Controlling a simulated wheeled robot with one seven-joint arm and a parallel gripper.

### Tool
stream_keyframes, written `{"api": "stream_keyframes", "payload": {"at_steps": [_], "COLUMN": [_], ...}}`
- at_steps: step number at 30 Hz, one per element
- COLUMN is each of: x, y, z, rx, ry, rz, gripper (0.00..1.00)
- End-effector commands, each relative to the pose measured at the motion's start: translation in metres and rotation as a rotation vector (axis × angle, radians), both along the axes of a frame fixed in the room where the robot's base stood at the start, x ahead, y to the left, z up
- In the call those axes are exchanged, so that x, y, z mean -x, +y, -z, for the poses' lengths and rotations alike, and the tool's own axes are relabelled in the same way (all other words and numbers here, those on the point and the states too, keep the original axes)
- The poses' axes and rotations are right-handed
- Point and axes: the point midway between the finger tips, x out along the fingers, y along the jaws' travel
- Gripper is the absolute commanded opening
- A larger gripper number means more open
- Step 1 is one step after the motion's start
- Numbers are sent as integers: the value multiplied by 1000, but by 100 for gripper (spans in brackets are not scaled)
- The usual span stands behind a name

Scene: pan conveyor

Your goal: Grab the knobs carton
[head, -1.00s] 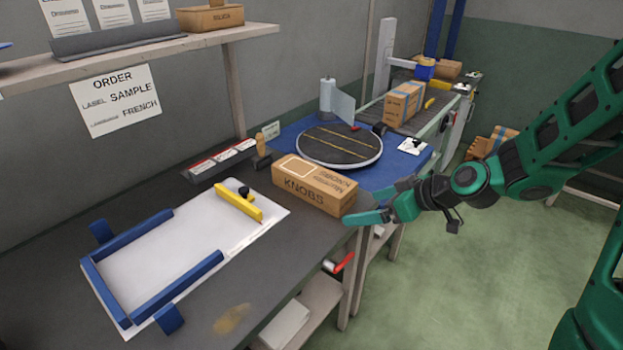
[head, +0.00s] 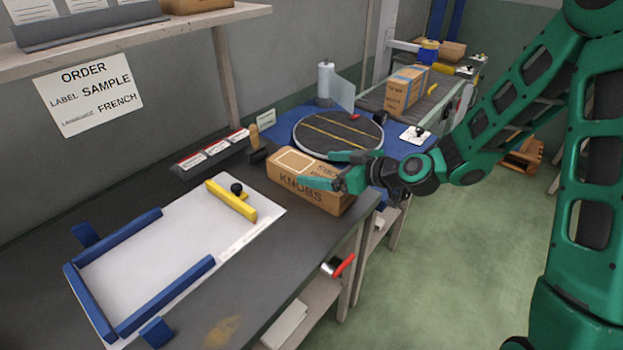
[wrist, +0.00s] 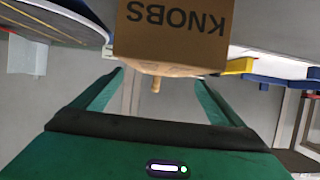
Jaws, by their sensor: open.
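The knobs carton (head: 308,196) is a brown box lying on the dark table, with KNOBS printed on its long side. My gripper (head: 325,170) is open at the carton's right end, with one finger on the far side and one over the near side in the head view.
A round black turntable (head: 338,135) sits just behind the carton. A white board (head: 150,265) with blue rails and a yellow clamp (head: 232,202) lies to the left. Another carton (head: 407,90) stands on the conveyor behind. A label rack (head: 210,150) stands near the wall.

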Motion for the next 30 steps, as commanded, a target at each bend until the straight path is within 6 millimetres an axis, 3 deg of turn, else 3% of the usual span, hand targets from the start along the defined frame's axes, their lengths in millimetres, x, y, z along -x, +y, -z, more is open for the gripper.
{"api": "stream_keyframes", "payload": {"at_steps": [12,19,20,26,30], "x": [-25,-27,-27,-27,-27], "y": [33,35,35,34,34], "z": [24,25,25,25,25], "rx": [0,0,0,0,0], "ry": [-1,0,0,0,-1], "rz": [-4,-1,-1,-1,-1], "gripper": [92,92,90,42,41]}}
